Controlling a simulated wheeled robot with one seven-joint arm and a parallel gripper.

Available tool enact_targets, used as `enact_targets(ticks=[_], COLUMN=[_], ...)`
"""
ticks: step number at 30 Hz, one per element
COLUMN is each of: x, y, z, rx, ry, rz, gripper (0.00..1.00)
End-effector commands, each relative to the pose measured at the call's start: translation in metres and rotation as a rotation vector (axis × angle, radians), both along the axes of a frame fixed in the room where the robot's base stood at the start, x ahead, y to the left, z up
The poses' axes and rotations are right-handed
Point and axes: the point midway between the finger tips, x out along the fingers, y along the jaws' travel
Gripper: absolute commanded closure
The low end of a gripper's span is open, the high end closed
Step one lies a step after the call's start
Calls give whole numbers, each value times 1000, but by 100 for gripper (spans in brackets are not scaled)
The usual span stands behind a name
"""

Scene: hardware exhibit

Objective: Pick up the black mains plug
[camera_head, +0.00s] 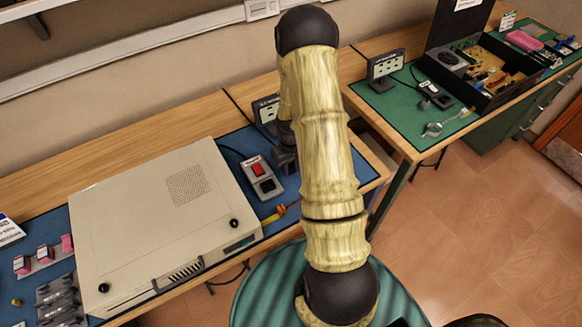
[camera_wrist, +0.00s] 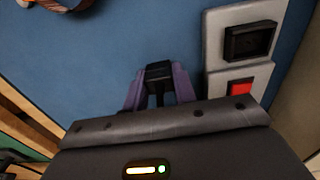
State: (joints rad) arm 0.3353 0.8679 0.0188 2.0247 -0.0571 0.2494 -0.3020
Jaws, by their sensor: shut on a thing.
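The black mains plug (camera_wrist: 158,74) shows in the wrist view between the purple-grey fingers of my gripper (camera_wrist: 159,88), which is shut on it. I cannot tell whether the plug touches the blue mat (camera_wrist: 80,65) or hangs just above it. A grey socket box with a black socket and a red switch (camera_wrist: 240,87) lies just right of the gripper. In the head view, my gripper (camera_head: 284,160) is mostly hidden behind my arm, close to the right of the socket box (camera_head: 262,186). The plug cannot be made out there.
A large beige equipment case (camera_head: 150,225) stands left of the socket box. An orange-handled tool (camera_head: 281,212) lies near the bench's front edge. A small dark display (camera_head: 266,112) stands behind. A second bench with a green mat (camera_head: 398,112) is to the right.

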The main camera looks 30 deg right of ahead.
Motion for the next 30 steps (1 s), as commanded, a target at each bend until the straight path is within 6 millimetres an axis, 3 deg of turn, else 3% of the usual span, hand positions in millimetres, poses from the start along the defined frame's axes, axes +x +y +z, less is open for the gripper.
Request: enact_targets(ticks=[18, 30], x=[0, 0], y=[-1, 0], z=[90, 95], rx=[-1, 0], ry=[-2, 0], rz=[-1, 0], gripper=[86, 86])
